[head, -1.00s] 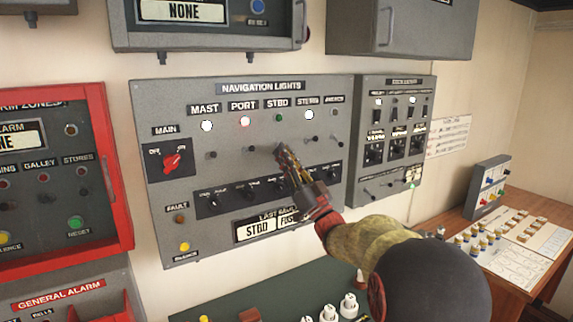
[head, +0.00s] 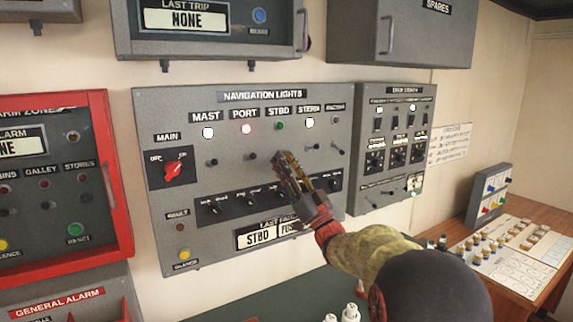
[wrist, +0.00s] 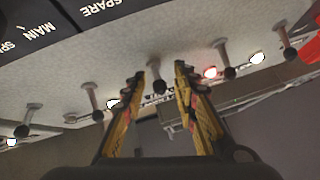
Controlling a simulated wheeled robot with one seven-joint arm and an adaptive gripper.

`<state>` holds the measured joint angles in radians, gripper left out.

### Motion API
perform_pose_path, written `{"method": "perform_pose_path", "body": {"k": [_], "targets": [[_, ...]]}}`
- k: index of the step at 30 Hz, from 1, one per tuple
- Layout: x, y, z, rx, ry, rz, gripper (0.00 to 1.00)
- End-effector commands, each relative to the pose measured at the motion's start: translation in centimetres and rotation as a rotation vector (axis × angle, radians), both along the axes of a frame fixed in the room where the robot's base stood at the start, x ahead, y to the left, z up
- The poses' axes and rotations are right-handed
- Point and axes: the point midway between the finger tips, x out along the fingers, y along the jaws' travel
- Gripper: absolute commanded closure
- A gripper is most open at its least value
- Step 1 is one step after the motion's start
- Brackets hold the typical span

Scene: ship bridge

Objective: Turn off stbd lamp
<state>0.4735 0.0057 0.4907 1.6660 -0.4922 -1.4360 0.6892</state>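The grey navigation lights panel (head: 165,118) has a row of labelled lamps. The stbd lamp (head: 280,126) is a small green one, dimmer than the white and red lamps beside it. My gripper (head: 278,156) is at the panel face just below that lamp and covers the stbd toggle switch in the head view. In the wrist view my gripper (wrist: 159,70) is open. Its two fingers stand on either side of the stbd toggle (wrist: 158,85), with a gap visible on both sides.
The port toggle (head: 250,156) and stern toggle (head: 311,147) flank my gripper. A row of black rotary switches (head: 214,205) lies below, with a fault display (head: 258,238) reading STBD. The red main knob (head: 173,171) is at left. A red alarm box (head: 109,130) stands farther left.

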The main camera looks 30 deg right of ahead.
Motion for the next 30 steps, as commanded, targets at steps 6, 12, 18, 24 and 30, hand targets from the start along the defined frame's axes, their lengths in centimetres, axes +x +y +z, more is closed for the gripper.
{"method": "perform_pose_path", "body": {"k": [6,12,18,24,30], "targets": [[-0.2,-0.1,-0.1,0.000,0.000,-0.001,0.71],[-2.1,-0.4,-1.7,0.000,0.000,-0.001,0.71],[-5.2,-1.1,-4.5,0.001,0.002,-0.003,0.71],[-7.6,-1.5,-6.7,0.002,0.002,-0.002,0.71],[-8.8,-1.7,-7.7,0.000,0.000,0.000,0.71]]}}
